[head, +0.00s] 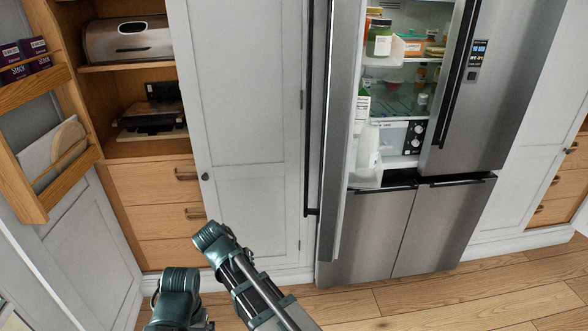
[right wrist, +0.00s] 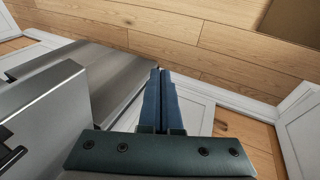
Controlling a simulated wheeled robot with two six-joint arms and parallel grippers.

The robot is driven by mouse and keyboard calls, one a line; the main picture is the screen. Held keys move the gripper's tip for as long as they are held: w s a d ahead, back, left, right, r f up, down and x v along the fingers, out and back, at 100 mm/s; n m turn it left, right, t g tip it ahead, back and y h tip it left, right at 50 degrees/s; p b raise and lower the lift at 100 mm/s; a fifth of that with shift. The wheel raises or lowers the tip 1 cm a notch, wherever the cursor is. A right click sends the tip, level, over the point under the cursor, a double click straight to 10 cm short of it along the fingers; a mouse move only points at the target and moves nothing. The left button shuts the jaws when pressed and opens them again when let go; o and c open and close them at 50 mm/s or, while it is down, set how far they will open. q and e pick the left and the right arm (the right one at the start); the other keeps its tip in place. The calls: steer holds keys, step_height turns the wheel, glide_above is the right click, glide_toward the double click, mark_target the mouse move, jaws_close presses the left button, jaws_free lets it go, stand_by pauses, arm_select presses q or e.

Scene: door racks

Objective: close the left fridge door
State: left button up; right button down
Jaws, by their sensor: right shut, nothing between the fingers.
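The left fridge door (head: 341,130) stands open in the head view, swung out toward me and seen nearly edge-on. Its long dark handle (head: 307,150) runs down its left side. Shelves with food and the loaded door bins show behind it. The right fridge door (head: 492,100) is shut. My right gripper (right wrist: 161,78) is shut and empty in the right wrist view, its blue fingers together. Grey metal panels (right wrist: 50,115) are left of the fingers there; I cannot tell whether they touch. The left gripper is not in view.
Parts of my arms fill the lower left of the head view. A white cabinet door (head: 245,110) stands left of the fridge. An open cupboard door with wooden racks (head: 35,95) juts out at far left. Wooden floor (head: 440,295) lies clear in front of the fridge.

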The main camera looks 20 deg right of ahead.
arm_select(q)
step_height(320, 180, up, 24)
steer(key=p, duration=2.1)
steer(key=shift+p, duration=0.4)
arm_select(e)
steer(key=w+d+r+m+h, duration=0.1)
steer(key=w+r, duration=0.1)
steer(key=r, duration=0.7)
steer(key=w+d+r+m, duration=0.2)
steer(key=w+r, duration=0.1)
steer(key=r, duration=0.5)
steer(key=w+d+r+m+h, duration=0.1)
steer(key=w+d+r, duration=0.1)
steer(key=r, duration=0.7)
steer(key=shift+w+d+r+m+h, duration=0.25)
steer(key=shift+w+r+m+h, duration=0.05)
steer(key=shift+w, duration=0.1)
